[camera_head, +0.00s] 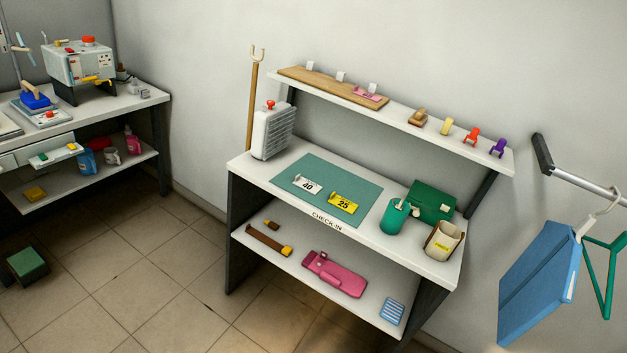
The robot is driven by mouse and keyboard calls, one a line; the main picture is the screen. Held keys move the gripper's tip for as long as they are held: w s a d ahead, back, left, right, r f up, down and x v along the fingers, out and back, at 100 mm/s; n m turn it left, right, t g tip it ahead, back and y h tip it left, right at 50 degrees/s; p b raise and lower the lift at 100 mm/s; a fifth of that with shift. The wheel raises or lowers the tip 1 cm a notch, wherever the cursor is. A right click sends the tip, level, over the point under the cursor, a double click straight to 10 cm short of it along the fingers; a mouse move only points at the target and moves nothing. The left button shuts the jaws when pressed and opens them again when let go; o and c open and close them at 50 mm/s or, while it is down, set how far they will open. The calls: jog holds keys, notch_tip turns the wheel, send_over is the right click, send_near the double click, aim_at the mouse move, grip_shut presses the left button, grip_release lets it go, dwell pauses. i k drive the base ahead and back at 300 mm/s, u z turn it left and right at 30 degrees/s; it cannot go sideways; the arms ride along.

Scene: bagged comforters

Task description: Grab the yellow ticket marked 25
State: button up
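The yellow ticket marked 25 (343,203) lies on a green mat (358,184) on top of the white check-in desk. A white ticket marked 40 (307,185) lies on the same mat, just to its left and apart from it. Nothing covers the yellow ticket. My gripper does not show in this view.
A teal cup (394,217), a green box (432,200) and a cream container (443,240) stand right of the mat. A grey ribbed device (273,132) stands at the desk's left end. A raised shelf (400,118) runs behind. The floor in front is clear.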

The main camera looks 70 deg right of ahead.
aim_at(342, 202)
jog(key=z, duration=0.4)
jog(key=i, duration=1.15)
jog(key=z, duration=1.1)
jog(key=i, duration=0.5)
jog(key=z, duration=0.3)
